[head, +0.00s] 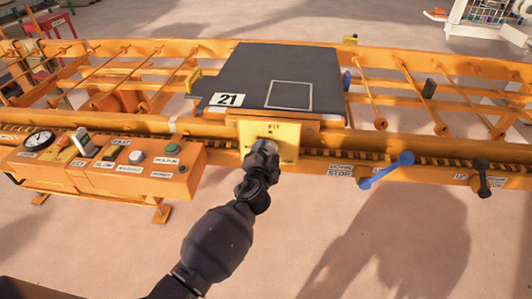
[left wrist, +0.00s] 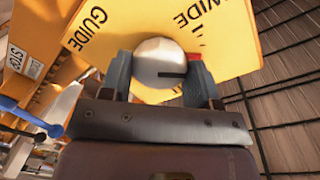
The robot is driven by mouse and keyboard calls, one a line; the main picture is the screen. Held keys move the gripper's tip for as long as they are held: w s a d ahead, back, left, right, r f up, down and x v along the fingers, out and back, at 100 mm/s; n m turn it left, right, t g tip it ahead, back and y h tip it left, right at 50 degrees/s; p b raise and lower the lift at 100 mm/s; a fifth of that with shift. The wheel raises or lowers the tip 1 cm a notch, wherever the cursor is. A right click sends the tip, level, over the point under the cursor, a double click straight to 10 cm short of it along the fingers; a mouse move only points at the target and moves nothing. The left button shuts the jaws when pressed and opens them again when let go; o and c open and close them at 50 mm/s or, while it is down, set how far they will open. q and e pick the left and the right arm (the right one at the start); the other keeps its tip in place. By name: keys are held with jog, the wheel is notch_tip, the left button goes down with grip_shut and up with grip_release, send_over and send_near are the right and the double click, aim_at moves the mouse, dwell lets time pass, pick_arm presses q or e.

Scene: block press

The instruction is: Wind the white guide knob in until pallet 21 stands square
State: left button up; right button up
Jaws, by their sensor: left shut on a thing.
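Pallet 21 (head: 300,62) is a dark grey board lying on the orange conveyor frame, with a white "21" label at its near left corner. I cannot tell whether it stands exactly square. In front of it is a yellow plate (head: 288,154), which in the left wrist view (left wrist: 105,25) reads "GUIDE" and "WIDE". The white guide knob (left wrist: 158,60) stands out from this plate, with a dark line pointing right. My left gripper (left wrist: 160,78) is shut on the knob, a finger on each side. In the head view my left gripper (head: 264,148) mostly hides the knob. My right gripper is not in view.
A control box (head: 105,165) with a gauge, a lever and buttons stands left of the plate. A blue handle (head: 388,170) and a black handle (head: 482,178) are to the right. Rollers run behind the front rail. The floor in front is clear.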

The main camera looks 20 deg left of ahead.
pick_arm(q)
jog(key=o, duration=0.9)
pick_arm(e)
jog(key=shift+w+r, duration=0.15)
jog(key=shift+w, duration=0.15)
pick_arm(q)
jog(key=shift+s, duration=0.15)
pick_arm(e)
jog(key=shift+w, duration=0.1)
pick_arm(q)
jog(key=shift+s+d, duration=0.1)
jog(key=shift+s, duration=0.15)
jog(key=shift+p+v, duration=0.6)
jog(key=shift+v, duration=4.45)
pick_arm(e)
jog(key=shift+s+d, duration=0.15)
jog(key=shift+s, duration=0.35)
